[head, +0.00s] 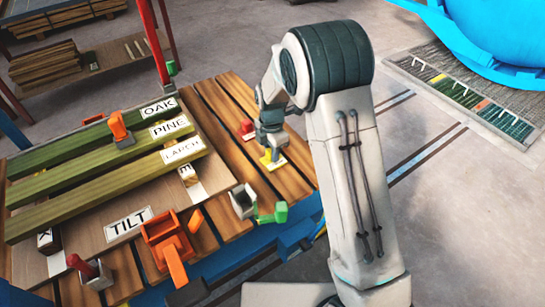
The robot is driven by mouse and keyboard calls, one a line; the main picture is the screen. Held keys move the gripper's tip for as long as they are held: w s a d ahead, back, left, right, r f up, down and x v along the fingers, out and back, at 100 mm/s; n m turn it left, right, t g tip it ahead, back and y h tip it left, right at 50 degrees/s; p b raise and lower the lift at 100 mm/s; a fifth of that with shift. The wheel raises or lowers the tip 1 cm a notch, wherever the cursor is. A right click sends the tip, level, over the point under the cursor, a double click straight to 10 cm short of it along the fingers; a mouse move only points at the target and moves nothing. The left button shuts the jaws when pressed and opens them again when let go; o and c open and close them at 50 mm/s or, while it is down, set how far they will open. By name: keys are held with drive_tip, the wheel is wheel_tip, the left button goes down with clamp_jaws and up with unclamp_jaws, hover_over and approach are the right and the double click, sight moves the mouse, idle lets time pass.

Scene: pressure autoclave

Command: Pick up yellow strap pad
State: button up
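A small yellow piece, which looks like the yellow strap pad (272,157), is on the slatted wooden table (228,92), near the table's right edge. A pale flat part shows beside it. My gripper (270,146) points down directly above the yellow piece. It is very close to it or touching it; I cannot tell which. The fingers are small and partly hidden behind the gripper body, so I cannot see whether they are open or shut.
Labelled green boards (100,195) lie on the table's left. An orange clamp (170,245), a green-handled piece (268,213) and a red-handled piece (88,268) stand near the front. A blue vessel (500,35) is at upper right.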

drive_tip(key=c, duration=0.3)
drive_tip(key=shift+c, duration=0.2)
drive_tip(key=shift+r, duration=0.15)
